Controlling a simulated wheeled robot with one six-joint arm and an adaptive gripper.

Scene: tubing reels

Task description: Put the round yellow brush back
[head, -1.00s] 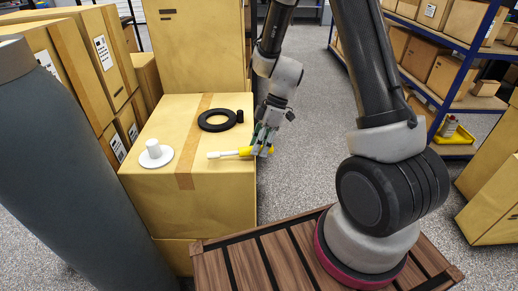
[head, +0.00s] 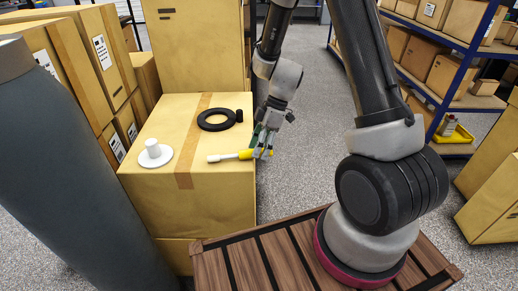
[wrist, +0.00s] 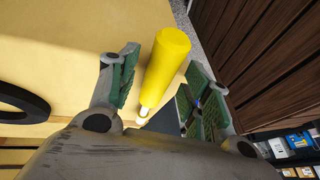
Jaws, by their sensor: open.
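The round yellow brush (head: 246,154), with a yellow handle and a pale, narrower end pointing left, is on top of the cardboard box (head: 215,180) near its right edge. My gripper (head: 263,146) is at the yellow end. In the wrist view the yellow handle (wrist: 165,60) lies between the two green-padded fingers of my open gripper (wrist: 163,72). Gaps show on both sides of it. The pale end is partly hidden behind my gripper's body there.
A black ring (head: 204,119) with a small black knob beside it and a white flanged piece (head: 155,154) are on the same box. Taller boxes stand behind and left. A blue shelf (head: 462,70) with a yellow tray (head: 457,150) stands right.

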